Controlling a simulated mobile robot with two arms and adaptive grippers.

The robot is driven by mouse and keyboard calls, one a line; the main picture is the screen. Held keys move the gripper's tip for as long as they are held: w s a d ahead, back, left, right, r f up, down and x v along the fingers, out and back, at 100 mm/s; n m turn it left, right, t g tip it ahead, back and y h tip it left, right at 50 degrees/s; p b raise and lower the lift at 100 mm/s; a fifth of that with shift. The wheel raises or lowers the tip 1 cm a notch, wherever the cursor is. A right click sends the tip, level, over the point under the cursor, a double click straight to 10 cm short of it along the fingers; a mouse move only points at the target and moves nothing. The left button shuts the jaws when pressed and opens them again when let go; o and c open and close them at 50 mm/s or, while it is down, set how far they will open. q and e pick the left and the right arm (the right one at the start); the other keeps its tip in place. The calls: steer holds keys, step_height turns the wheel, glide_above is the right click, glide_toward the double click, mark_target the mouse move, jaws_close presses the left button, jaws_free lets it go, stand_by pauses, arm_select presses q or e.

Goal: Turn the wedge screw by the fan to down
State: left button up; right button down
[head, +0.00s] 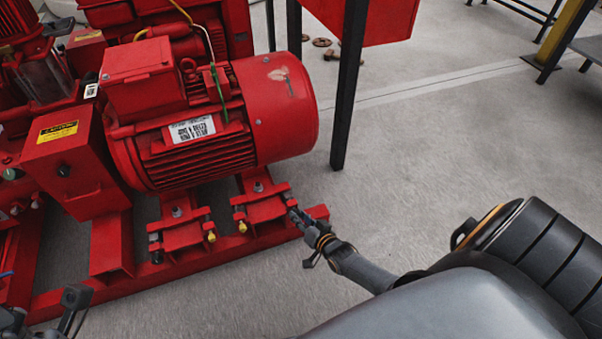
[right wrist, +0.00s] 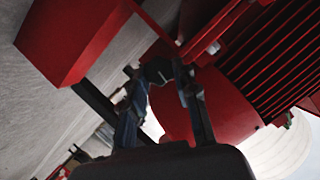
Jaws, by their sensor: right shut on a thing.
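The red motor (head: 200,110) sits on a red base frame, with its smooth rounded fan cover (head: 270,100) at the right end. The wedge screw by the fan shows in the right wrist view as a grey hexagonal head (right wrist: 158,71) between my fingers. My right gripper (head: 297,214) reaches in from the lower right to the motor foot nearest the fan and is shut on that screw. In the head view its fingers hide most of the screw. My left gripper (head: 76,298) shows only partly at the lower left, away from the screw; its jaws are unclear.
Another motor foot with a yellow-tipped bolt (head: 211,237) stands left of the gripped one. The red base rail (head: 150,278) runs below. A black table leg (head: 348,90) stands behind the fan end. The concrete floor to the right is mostly clear.

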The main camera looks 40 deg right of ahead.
steer(key=shift+a+n+h+p, duration=0.1)
steer(key=shift+n+h+p, duration=0.2)
steer(key=shift+n+p, duration=0.15)
stand_by(0.4)
steer(key=c, duration=1)
jaws_free()
steer(key=shift+s, duration=0.1)
steer(key=v, duration=1.1)
steer(key=shift+s+a+r, duration=0.1)
steer(key=shift+s+r, duration=0.2)
steer(key=shift+r, duration=0.1)
